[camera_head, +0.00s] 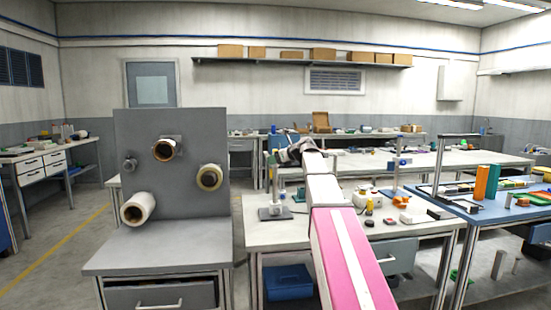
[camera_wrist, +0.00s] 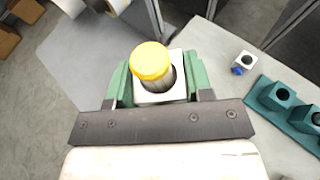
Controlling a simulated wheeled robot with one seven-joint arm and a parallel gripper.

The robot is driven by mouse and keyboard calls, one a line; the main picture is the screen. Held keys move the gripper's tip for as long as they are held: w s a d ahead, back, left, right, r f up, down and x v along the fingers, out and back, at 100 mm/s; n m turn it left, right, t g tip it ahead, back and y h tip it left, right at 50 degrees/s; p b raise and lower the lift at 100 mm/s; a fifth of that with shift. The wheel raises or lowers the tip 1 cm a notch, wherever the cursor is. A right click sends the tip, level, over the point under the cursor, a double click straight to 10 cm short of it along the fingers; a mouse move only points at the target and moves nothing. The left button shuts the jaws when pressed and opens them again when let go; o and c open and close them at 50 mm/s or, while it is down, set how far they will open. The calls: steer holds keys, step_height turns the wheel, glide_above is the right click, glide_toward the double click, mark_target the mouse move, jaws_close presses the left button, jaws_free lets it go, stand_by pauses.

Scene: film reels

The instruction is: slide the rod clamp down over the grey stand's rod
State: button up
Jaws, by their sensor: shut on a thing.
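My gripper (camera_wrist: 158,88) has green fingers and is shut on the rod clamp (camera_wrist: 174,92), a white block with a round hole. How far down the clamp sits, and the rod's foot, are hidden. In the head view a stand with a grey base (camera_head: 275,213) is on the near bench, below my dark gripper (camera_head: 301,150).
In the wrist view a small white block with a blue knob (camera_wrist: 245,61) and a teal holed block (camera_wrist: 272,97) lie to the right. In the head view a grey reel panel (camera_head: 190,125) rises left of the bench (camera_head: 330,238); another stand (camera_head: 394,175) is to the right.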

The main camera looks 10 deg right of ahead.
steer(key=shift+f, duration=1.4)
steer(key=shift+f, duration=0.15)
glide_above(275, 196)
steer(key=w, duration=0.1)
steer(key=shift+d+f, duration=0.2)
steer(key=shift+f, duration=2.15)
steer(key=shift+f, duration=0.1)
steer(key=shift+f, duration=2.4)
steer(key=shift+f, duration=2.3)
steer(key=o, duration=1.1)
steer(key=shift+f, duration=0.1)
